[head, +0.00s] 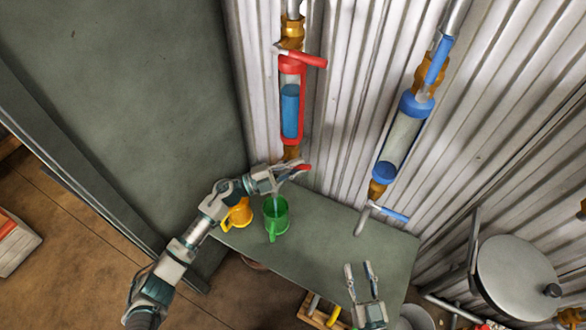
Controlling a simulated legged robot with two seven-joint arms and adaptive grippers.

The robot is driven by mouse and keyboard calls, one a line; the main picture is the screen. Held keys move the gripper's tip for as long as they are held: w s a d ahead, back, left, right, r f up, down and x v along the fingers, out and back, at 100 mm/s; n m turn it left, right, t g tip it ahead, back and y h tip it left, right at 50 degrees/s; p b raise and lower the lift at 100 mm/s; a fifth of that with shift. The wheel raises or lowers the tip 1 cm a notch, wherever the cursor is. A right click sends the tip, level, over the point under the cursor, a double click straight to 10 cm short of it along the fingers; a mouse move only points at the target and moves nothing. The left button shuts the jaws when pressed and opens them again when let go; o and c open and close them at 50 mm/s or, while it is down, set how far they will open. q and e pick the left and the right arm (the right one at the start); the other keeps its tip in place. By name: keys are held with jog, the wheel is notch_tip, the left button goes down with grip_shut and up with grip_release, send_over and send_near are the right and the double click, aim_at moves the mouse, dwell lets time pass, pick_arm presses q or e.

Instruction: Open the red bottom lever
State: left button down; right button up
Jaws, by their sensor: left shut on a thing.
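The red bottom lever (303,167) is below the red-framed tube (291,98), which holds blue liquid in its lower part. My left gripper (292,171) is shut on this lever at the bottom fitting, and its fingers hide part of it. A green mug (275,224) stands on the grey table just below the gripper. A thin pale streak shows above the mug; I cannot tell whether it is liquid or a pipe. My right gripper (359,270) is open and empty over the table's front right part.
A red top lever (309,58) sits above the tube. To the right, a blue-framed tube (400,143) has a blue bottom lever (389,213). A yellow mug (238,213) stands left of the green one on the table (320,238). A round grey pan-like thing (515,275) is at right.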

pick_arm(q)
jog(key=shift+s+d+r+n+h, duration=0.1)
jog(key=shift+d+r+n+h, duration=0.15)
jog(key=shift+r+n+h, duration=0.25)
jog(key=shift+r, duration=0.3)
pick_arm(e)
jog(key=shift+w, duration=0.15)
pick_arm(q)
jog(key=shift+a+r, duration=0.1)
pick_arm(e)
jog(key=shift+w, duration=0.1)
pick_arm(q)
jog(key=c, duration=1.5)
grip_release()
jog(key=o, duration=0.4)
jog(key=shift+d, duration=0.25)
jog(key=shift+c, duration=0.2)
jog(key=shift+w+d+t, duration=0.2)
jog(key=shift+d+t, duration=0.2)
jog(key=shift+d, duration=0.05)
jog(key=shift+a+f, duration=0.25)
jog(key=shift+v, duration=5.45)
pick_arm(e)
jog(key=shift+s+d+f, duration=0.1)
jog(key=shift+s+d, duration=0.1)
jog(key=shift+d, duration=0.6)
